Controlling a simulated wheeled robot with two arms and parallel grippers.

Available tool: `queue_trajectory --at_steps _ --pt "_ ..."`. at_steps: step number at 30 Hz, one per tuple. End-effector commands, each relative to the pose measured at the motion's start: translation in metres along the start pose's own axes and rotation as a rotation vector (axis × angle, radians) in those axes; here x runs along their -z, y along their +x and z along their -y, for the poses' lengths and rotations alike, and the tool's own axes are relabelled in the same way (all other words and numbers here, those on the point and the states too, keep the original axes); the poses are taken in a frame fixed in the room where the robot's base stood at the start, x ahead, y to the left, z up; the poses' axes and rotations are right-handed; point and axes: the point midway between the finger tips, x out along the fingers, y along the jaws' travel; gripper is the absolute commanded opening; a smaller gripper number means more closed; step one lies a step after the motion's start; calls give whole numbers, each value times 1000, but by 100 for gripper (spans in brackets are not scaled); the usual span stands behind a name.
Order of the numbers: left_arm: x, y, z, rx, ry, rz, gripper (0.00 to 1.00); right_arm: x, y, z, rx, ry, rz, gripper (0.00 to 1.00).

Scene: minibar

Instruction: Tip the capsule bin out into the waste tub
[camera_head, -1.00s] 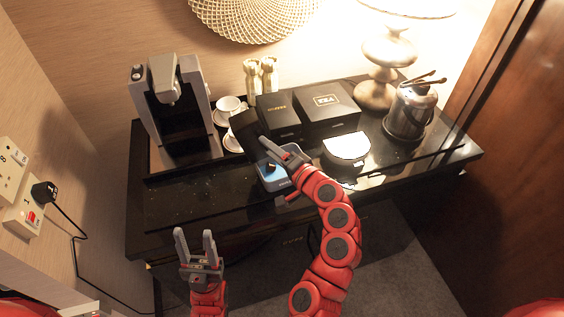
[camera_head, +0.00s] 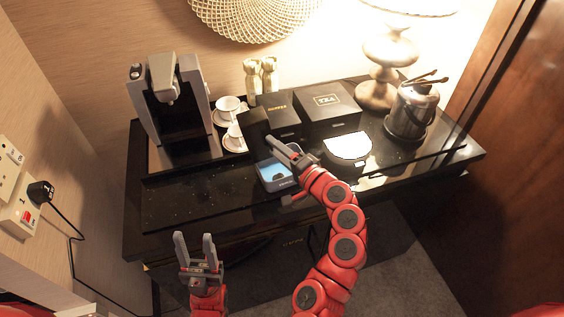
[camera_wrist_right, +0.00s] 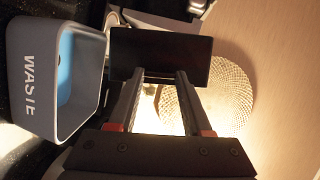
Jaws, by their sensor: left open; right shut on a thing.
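The capsule bin (camera_head: 254,128) is a small black box, also seen in the wrist view (camera_wrist_right: 160,48). My right gripper (camera_head: 271,143) is shut on it and holds it just behind the waste tub, in front of the black boxes. Its inside is hidden, so I cannot tell what it holds. The waste tub (camera_head: 290,183) is grey with a light blue inside and stands near the table's front edge. In the wrist view the tub (camera_wrist_right: 85,128), lettered WASTE, is left of the bin. My left gripper (camera_head: 195,240) is open and empty in front of the table.
A coffee machine (camera_head: 197,92) and white cups (camera_head: 228,105) stand at the left on a black tray. Behind the bin are black boxes, including a tea box (camera_head: 327,101). A kettle (camera_head: 409,108) and lamp (camera_head: 378,92) are at the right. The table's front left is clear.

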Motion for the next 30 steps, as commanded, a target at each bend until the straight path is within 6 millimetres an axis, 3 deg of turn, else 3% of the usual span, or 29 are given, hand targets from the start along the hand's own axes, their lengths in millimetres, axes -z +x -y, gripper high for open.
queue_trajectory --at_steps 30 --pt "-2 -13 -1 0 0 0 50 8 -3 -1 43 103 -1 0"
